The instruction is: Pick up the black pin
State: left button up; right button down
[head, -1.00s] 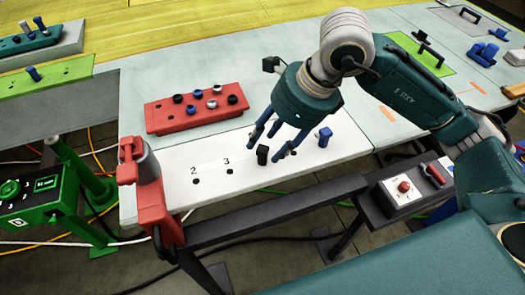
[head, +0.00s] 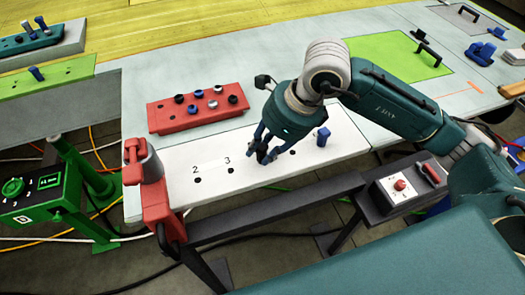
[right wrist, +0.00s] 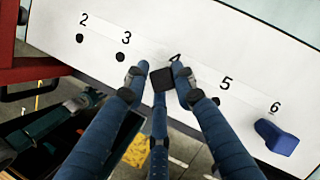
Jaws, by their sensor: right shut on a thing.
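The black pin (head: 263,156) stands on the white strip of the bench, at the hole marked 4 in the right wrist view, where its dark head (right wrist: 161,79) shows. My right gripper (head: 264,150) comes down over it from above, with its blue fingers closed around the pin's head. In the right wrist view the fingertips (right wrist: 160,80) touch the pin from both sides. The pin's lower part is hidden, so I cannot tell whether it is still in its hole. My left gripper is not in view.
A blue pin (head: 322,137) stands at hole 6, close to the right of my gripper. A red block (head: 180,116) with several black, blue and grey pins lies behind. A red clamp (head: 150,195) grips the left end of the strip. Holes 2 and 3 are empty.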

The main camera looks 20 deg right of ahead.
aim_at(262, 148)
jog(key=shift+r, duration=0.1)
notch_tip(262, 148, up, 20)
jog(key=b, duration=0.4)
dwell(0.4)
